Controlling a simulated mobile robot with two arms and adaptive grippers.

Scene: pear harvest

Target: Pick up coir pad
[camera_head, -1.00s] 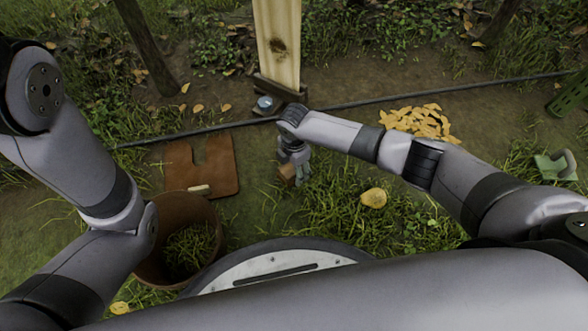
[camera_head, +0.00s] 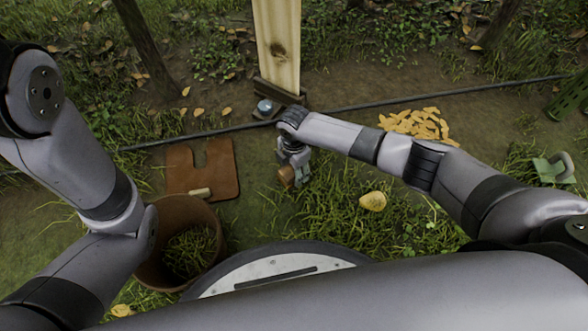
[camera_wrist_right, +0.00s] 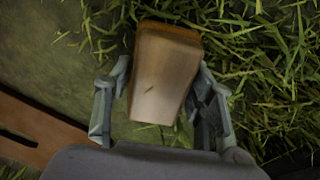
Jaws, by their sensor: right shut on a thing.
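A flat reddish-brown pad with a slot cut in its far edge, seemingly the coir pad (camera_head: 222,172), lies on the ground left of centre in the head view. Part of it shows at the lower left of the right wrist view (camera_wrist_right: 38,128). My right gripper (camera_head: 292,170) is to the right of the pad, apart from it. It is shut on a tapered wooden block (camera_wrist_right: 165,75), which sits between the fingers in the wrist view. The block shows small and brown in the head view (camera_head: 286,177). My left gripper is out of view.
A short pale wooden peg (camera_head: 200,192) lies at the pad's near edge. A brown pot (camera_head: 207,215) with grass inside stands just nearer. A wooden post (camera_head: 279,45), a dark hose (camera_head: 365,106) and yellow leaves (camera_head: 415,124) are beyond. A pear (camera_head: 373,201) lies in grass at right.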

